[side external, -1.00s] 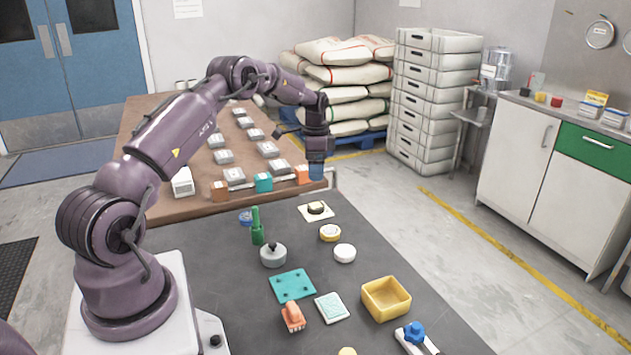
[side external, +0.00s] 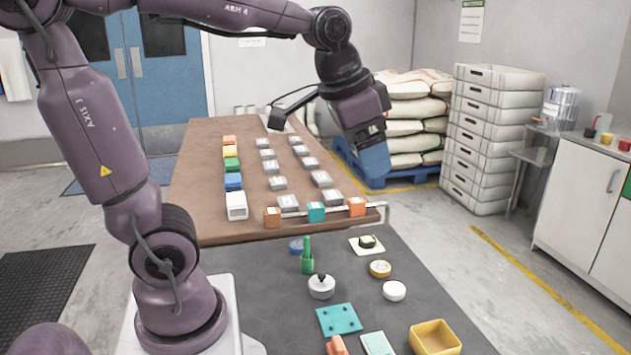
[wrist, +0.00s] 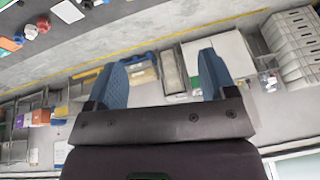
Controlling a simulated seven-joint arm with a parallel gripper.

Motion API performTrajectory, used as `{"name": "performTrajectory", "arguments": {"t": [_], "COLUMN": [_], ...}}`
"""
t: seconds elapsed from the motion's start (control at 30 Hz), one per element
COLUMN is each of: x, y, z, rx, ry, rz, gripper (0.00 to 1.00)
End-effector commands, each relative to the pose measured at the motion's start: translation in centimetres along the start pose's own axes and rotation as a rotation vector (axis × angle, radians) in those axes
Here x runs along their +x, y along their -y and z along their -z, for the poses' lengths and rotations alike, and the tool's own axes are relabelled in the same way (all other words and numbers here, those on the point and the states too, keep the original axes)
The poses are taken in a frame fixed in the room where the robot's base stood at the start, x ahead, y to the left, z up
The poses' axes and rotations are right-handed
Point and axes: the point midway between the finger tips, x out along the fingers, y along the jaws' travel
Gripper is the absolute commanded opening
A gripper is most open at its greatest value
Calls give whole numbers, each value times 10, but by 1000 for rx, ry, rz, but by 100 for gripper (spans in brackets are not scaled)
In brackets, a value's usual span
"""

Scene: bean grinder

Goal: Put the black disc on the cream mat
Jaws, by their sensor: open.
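The cream mat (side external: 354,246) is a small pale square at the far end of the dark grey bench in the side view. My gripper (side external: 376,165) has blue fingers and hangs in the air above and beyond the mat, tilted, touching nothing. In the wrist view my gripper (wrist: 165,78) has its two blue fingers wide apart with nothing held between them.
A teal plate (side external: 338,319) and yellow bin (side external: 435,338) lie nearer. A brown table (side external: 215,195) adjoins behind.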

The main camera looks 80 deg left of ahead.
Motion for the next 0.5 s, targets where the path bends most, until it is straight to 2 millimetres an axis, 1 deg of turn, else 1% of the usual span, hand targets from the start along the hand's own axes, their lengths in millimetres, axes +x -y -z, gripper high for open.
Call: {"name": "performTrajectory", "arguments": {"t": [0.03, 0.1, 0.2, 0.33, 0.5], "x": [-7, -11, -11, -10, -9], "y": [-13, -26, -39, -47, -49], "z": [-18, -39, -63, -79, -83], "rx": [-16, -45, -80, -106, -114], "ry": [-33, -62, -92, -112, -115], "rz": [-10, -25, -45, -62, -66], "gripper": [77, 77, 77, 77, 77]}}
